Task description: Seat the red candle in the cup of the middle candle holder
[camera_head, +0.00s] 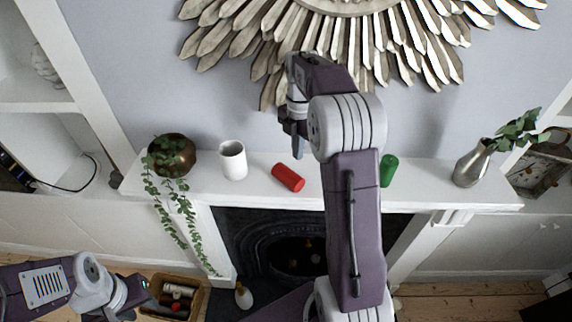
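The red candle (288,178) lies on its side on the white mantelpiece, tilted across it, left of my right arm. My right gripper (296,150) points down just behind and above the candle, apart from it in the picture. Its fingers are small and seen edge-on, so I cannot tell whether they are open. My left gripper (135,290) is low at the left, near the basket and far from the candle; its fingers are unclear. No candle holder is clearly visible; my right arm covers part of the mantelpiece. A green candle (389,170) stands upright right of that arm.
On the mantelpiece (255,196) stand a white cup-like vessel (233,162), a trailing plant in a bronze pot (172,157) and a silver vase (472,165). A sunburst mirror (235,40) hangs behind. A basket (158,290) and small white vase (244,297) stand below.

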